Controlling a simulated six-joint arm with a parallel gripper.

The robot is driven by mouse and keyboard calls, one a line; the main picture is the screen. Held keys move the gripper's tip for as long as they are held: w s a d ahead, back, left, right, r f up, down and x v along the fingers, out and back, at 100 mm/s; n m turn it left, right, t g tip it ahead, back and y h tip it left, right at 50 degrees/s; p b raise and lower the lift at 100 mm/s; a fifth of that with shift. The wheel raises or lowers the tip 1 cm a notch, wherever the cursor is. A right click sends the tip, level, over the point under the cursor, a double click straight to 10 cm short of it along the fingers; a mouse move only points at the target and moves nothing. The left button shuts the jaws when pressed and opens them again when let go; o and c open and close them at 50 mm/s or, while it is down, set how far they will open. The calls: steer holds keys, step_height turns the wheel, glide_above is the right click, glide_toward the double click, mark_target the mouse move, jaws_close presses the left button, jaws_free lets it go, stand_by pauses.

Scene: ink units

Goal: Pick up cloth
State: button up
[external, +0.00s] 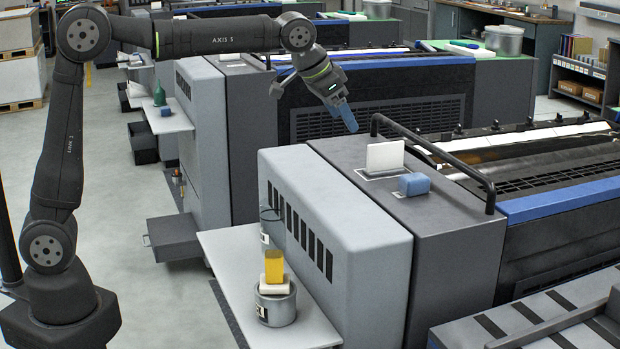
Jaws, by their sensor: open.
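A small blue folded-looking block (414,184), which may be the cloth, lies on the dark top of the grey ink unit (345,165). A white folded pad (274,286), which could also be a cloth, lies on a metal can under a yellow item. My gripper (346,117) hangs above the ink unit's top, up and left of the blue block and apart from it. It is open, and its blue fingers point down. I see nothing between them, though the gap is hard to make out at this size.
A white upright card (385,157) stands just left of the blue block. A dark rail (436,150) runs along the right edge of the top. The metal can (275,305) with the yellow item (274,262) stands on a side shelf (232,245). The front part of the top is clear.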

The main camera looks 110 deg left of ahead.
steer(key=w+a+h, duration=0.1)
steer(key=w+a, duration=0.4)
steer(key=w, duration=0.2)
glide_toward(404, 178)
steer(key=shift+n+g+h, duration=0.3)
steer(key=x, duration=1)
steer(key=shift+w+a+r, duration=0.1)
steer(key=shift+w+a, duration=0.15)
steer(key=shift+w, duration=0.05)
steer(key=c, duration=1.1)
steer(key=shift+o, duration=0.2)
steer(key=shift+r, duration=0.1)
